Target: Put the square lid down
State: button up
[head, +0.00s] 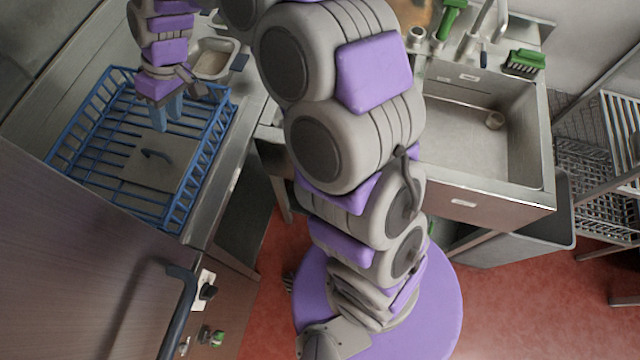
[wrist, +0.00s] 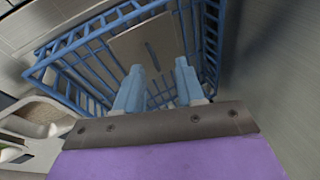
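The square lid (head: 160,160) is a flat grey plate with a dark handle. It lies inside the blue wire rack (head: 98,88) on the steel counter at the left. In the wrist view the lid (wrist: 130,48) lies beyond my fingertips, toward the far side of the rack (wrist: 75,45). My gripper (head: 168,116) is over the rack, above and apart from the lid's handle. In the wrist view its two blue fingers (wrist: 158,85) are spread with a gap between them and nothing held.
A small steel pan (head: 213,60) stands beside the rack. A sink (head: 480,125) with a green brush (head: 524,62) is at the right. A dark door handle (head: 180,305) sticks out at the lower left. Wire shelves (head: 600,170) stand at the far right.

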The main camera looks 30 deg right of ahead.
jog(key=s+d+r+m+h, duration=0.1)
jog(key=s+d+m, duration=0.1)
jog(key=s+d, duration=0.6)
jog(key=s+d+r+m+h, duration=0.1)
jog(key=s+d+m+h, duration=0.1)
jog(key=s+d, duration=0.6)
jog(key=s+d+m+g+h, duration=0.1)
jog(key=s+d+m, duration=0.3)
jog(key=s, duration=1.2)
jog(key=d, duration=0.4)
jog(key=shift+r, duration=0.4)
